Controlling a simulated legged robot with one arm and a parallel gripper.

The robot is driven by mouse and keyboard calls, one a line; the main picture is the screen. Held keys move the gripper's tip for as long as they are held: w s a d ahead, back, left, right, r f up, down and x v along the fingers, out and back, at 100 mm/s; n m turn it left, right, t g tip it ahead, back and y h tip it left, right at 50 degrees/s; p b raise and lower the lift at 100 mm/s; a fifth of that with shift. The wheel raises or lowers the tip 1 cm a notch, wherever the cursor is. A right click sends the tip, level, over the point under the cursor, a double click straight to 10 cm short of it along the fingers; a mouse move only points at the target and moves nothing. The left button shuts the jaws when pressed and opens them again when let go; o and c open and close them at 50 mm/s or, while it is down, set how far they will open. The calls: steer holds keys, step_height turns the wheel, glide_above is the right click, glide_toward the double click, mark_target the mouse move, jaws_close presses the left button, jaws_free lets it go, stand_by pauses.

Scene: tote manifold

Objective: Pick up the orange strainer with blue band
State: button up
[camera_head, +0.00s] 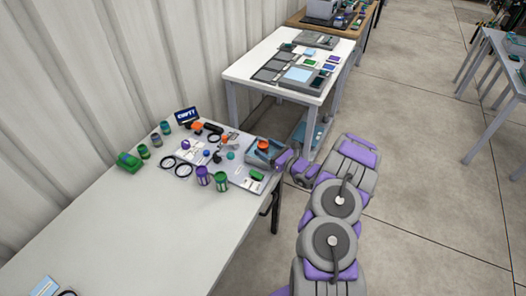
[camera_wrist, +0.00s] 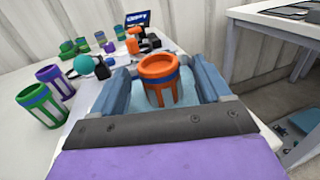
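The orange strainer with a blue band (camera_wrist: 160,82) stands upright in the wrist view, its round open top facing up. My gripper (camera_wrist: 159,66) is open, with one blue-grey finger to the left of the strainer and one to the right. A narrow gap shows on each side of the strainer. The gripper's dark front edge hides the strainer's lower end. In the head view, the strainer (camera_head: 263,145) shows as a small orange top between the fingers of my gripper (camera_head: 263,151), at the right end of the near white table.
A green cup (camera_wrist: 40,104) and a purple cup (camera_wrist: 56,81) stand left of my gripper, near a teal ball (camera_wrist: 83,65). Several small parts lie behind on the white table (camera_head: 150,235). Another white table (camera_head: 245,67) stands beyond.

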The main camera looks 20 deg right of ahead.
steer(key=c, duration=1.1)
